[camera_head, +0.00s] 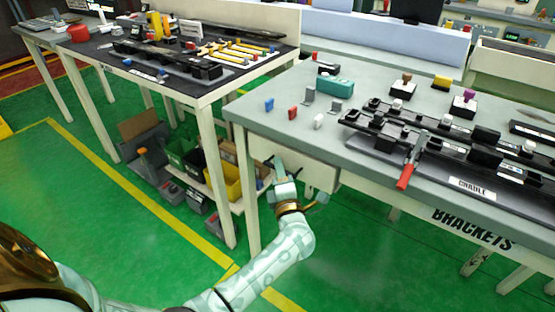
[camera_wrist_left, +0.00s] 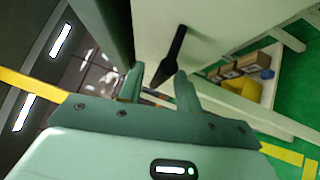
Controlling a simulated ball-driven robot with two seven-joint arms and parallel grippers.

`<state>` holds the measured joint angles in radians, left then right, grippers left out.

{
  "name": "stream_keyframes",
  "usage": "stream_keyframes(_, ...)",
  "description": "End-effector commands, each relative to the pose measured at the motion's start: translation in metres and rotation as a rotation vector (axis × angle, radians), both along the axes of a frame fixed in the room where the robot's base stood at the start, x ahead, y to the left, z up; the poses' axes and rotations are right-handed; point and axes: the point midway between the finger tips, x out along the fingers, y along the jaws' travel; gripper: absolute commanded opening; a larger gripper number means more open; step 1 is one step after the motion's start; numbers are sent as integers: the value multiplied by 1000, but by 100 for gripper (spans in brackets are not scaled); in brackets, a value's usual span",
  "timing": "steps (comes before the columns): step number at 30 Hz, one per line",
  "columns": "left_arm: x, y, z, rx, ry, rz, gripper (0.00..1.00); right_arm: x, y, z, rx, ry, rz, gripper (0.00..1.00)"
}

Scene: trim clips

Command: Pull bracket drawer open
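The drawer (camera_head: 318,176) is a cream box under the near left part of the grey workbench. Its pale front (camera_wrist_left: 205,25) fills the upper middle of the left wrist view, with a black bar handle (camera_wrist_left: 174,52) on it. My left gripper (camera_head: 279,166) is in front of the drawer, below the bench top. In the left wrist view its two green fingers (camera_wrist_left: 159,85) are apart, and the handle's lower end shows between them. I cannot tell whether they touch it. The gripper hides part of the drawer in the head view. My right gripper is not in view.
The grey workbench (camera_head: 262,112) carries small clips and a black cradle; a red-handled tool (camera_head: 405,174) overhangs its front edge. A bench leg (camera_head: 250,195) stands left of my gripper. Bins, including a yellow one (camera_head: 232,180), sit on a low shelf. Green floor is clear in front.

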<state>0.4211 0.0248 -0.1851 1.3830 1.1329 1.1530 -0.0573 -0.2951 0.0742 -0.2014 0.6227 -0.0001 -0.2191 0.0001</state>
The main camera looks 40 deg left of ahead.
Motion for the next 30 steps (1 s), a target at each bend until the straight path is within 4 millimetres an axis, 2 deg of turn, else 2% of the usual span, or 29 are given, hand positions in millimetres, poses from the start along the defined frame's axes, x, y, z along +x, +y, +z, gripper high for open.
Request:
stream_keyframes(12,1,2,2,1,1,-1,34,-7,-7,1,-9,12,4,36)
stream_keyframes(15,1,2,1,1,1,-1,6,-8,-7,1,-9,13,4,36)
stream_keyframes(16,1,2,1,1,1,-1,0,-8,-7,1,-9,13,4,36)
stream_keyframes(24,-3,2,3,1,1,-1,0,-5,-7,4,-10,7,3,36)
stream_keyframes(26,-9,2,4,0,1,-1,0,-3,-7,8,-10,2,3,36)
stream_keyframes(30,-34,2,7,1,2,-2,0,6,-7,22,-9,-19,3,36)
